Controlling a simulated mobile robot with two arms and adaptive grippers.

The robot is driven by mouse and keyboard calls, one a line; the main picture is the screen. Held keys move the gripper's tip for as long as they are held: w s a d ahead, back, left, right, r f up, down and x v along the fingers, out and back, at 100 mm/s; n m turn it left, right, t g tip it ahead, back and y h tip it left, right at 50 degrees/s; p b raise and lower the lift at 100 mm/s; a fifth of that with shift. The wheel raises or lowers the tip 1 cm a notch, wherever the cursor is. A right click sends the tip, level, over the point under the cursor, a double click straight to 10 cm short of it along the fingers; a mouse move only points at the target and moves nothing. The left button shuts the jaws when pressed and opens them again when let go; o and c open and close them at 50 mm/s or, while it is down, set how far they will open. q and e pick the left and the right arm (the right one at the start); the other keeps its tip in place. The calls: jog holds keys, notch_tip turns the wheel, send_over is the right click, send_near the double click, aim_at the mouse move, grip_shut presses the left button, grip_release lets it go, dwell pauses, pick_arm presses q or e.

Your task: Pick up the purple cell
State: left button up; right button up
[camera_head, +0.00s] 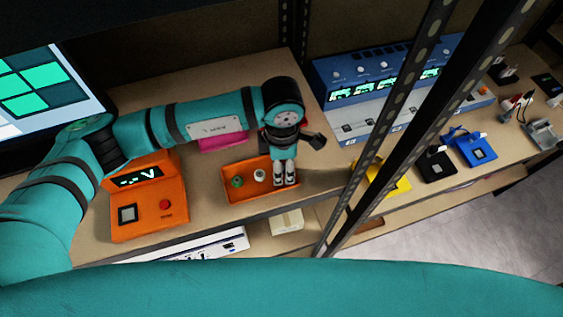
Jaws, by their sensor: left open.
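A shallow orange tray (233,196) stands on the shelf near its front edge. A small green cell (237,182) stands in its left part, and a small white-topped cell (260,175) stands in the middle. My left gripper (284,182) points down over the right end of the tray, beside the white-topped cell. It is open, and I see nothing held between its fingers. I cannot make out a purple cell; the gripper covers the right part of the tray. My right gripper is not in view.
An orange meter box (150,215) with a red button stands left of the tray. A pink object (222,143) lies behind it, partly under my arm. Dark perforated posts (385,140) cross the view at right. A blue instrument (380,85) stands behind them.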

pick_arm(q)
jog(key=shift+f, duration=0.1)
jog(key=shift+c, duration=0.6)
jog(key=c, duration=0.9)
